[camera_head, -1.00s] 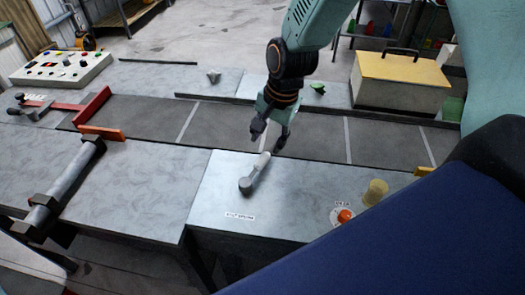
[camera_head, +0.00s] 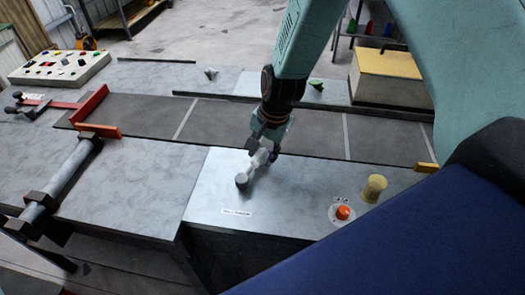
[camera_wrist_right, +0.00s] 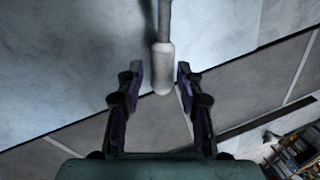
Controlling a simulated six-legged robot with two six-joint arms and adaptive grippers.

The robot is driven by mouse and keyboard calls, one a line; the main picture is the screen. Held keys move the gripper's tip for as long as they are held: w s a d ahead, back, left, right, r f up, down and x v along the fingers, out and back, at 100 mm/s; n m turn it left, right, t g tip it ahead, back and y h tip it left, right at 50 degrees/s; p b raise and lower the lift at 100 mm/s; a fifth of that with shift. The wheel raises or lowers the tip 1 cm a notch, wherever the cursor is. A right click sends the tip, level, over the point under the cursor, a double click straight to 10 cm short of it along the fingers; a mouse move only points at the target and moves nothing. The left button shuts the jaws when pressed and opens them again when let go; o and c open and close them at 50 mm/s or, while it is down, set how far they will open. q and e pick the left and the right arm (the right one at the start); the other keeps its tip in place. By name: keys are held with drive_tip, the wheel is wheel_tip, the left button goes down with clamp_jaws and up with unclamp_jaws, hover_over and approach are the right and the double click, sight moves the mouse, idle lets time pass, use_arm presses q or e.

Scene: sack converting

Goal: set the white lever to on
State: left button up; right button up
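The white lever (camera_head: 257,161) stands on the grey metal tabletop, rising from a dark round pivot (camera_head: 242,180) and leaning toward the conveyor. A small label (camera_head: 237,212) lies in front of it, too small to read. My right gripper (camera_head: 263,152) is at the lever's upper end. In the right wrist view, my right gripper (camera_wrist_right: 160,72) is open, and the lever's pale handle (camera_wrist_right: 163,62) shows between its two fingers with a gap on each side. Whether the fingers reach down around the handle is hard to tell. My left gripper is not in view.
A dark conveyor belt (camera_head: 222,124) runs behind the lever. An orange button (camera_head: 342,212) and a yellow cylinder (camera_head: 374,188) stand to the right. A roller (camera_head: 62,183) is at the left, and a button panel (camera_head: 60,69) is farther back. The tabletop left of the lever is clear.

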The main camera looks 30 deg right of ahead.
drive_tip(key=shift+w+a, duration=0.15)
clamp_jaws()
